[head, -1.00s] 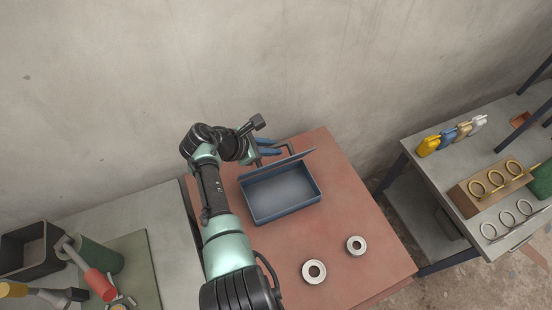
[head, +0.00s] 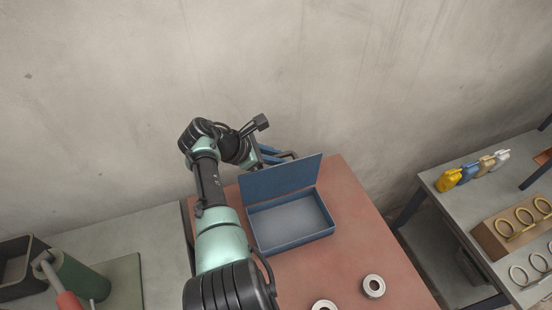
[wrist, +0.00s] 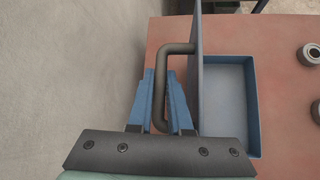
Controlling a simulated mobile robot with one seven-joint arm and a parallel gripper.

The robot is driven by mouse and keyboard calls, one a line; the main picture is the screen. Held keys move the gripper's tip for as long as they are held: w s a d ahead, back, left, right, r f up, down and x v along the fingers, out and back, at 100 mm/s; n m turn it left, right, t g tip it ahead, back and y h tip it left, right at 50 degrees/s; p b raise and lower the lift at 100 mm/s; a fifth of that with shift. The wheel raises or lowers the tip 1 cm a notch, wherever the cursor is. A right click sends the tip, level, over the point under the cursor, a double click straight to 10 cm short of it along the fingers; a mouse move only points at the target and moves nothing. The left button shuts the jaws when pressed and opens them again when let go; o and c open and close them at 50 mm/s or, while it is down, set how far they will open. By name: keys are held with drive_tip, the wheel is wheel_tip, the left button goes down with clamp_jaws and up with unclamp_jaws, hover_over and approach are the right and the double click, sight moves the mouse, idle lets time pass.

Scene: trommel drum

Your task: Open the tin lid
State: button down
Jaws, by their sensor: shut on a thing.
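The blue tin (head: 292,224) sits on the red-brown table, its inside empty as far as I see. Its lid (head: 282,180) stands up at the tin's back edge, tilted back a little past upright. In the wrist view the lid (wrist: 197,75) shows nearly edge-on beside the open tin (wrist: 254,120). A dark bent handle (wrist: 160,85) sticks out from the lid's outer face. My gripper (wrist: 163,90) has its blue fingers on both sides of the handle and is shut on it. In the head view my gripper (head: 272,155) is behind the lid and partly hidden.
Two metal rings (head: 373,286) lie on the table (head: 360,215) in front of the tin. The wall (head: 300,70) is close behind my arm. A grey bench with a green roller (head: 80,277) is at left; a shelf with coloured bottles (head: 449,179) is at right.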

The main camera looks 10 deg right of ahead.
drive_tip(key=c, duration=0.8)
unclamp_jaws()
drive_tip(key=shift+c, duration=0.2)
drive_tip(key=v, duration=1.3)
